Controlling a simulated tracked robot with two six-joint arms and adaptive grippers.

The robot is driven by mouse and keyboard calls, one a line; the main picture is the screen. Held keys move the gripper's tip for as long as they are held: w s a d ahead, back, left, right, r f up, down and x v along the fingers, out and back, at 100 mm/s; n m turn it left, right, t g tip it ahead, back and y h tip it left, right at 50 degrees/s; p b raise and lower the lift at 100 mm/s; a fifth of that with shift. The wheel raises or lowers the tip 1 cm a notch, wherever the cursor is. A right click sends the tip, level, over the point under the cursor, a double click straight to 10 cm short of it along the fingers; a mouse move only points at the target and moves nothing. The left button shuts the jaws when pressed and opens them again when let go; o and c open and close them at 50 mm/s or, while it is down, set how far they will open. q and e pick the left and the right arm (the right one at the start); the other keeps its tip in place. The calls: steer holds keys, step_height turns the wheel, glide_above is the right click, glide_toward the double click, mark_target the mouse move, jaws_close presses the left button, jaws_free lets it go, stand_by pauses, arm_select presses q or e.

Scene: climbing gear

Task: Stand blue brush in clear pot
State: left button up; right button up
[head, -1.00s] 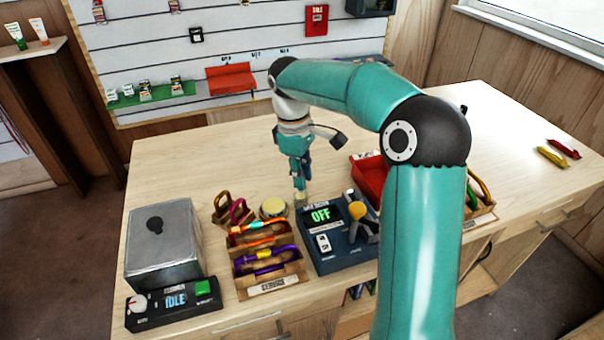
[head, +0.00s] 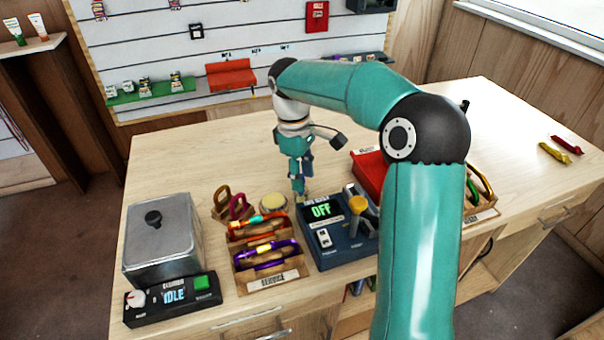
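My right gripper (head: 299,187) points down over the table behind the dark box with the OFF display, seen small and partly edge-on. A dark blue piece shows beside its fingers, and a small pale yellowish bit shows at their tips. I cannot tell whether these are the blue brush or parts of the gripper, nor whether the fingers are shut. A small round jar with a cream top (head: 273,204) stands just left of the gripper. I cannot make out a clear pot for certain. My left gripper is not in view.
A metal tank (head: 162,245) with an IDLE panel stands at the left. A wooden crate (head: 270,281) holds coloured carabiners. The OFF box (head: 338,252) and a red tray (head: 369,172) stand right of it. The table (head: 205,150) is clear behind these.

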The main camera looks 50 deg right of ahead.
stand_by(0.3)
step_height(320, 180, up, 12)
steer(key=w, duration=0.1)
steer(key=shift+w+a, duration=0.2)
steer(key=shift+w, duration=0.05)
steer(key=shift+f, duration=0.1)
stand_by(0.7)
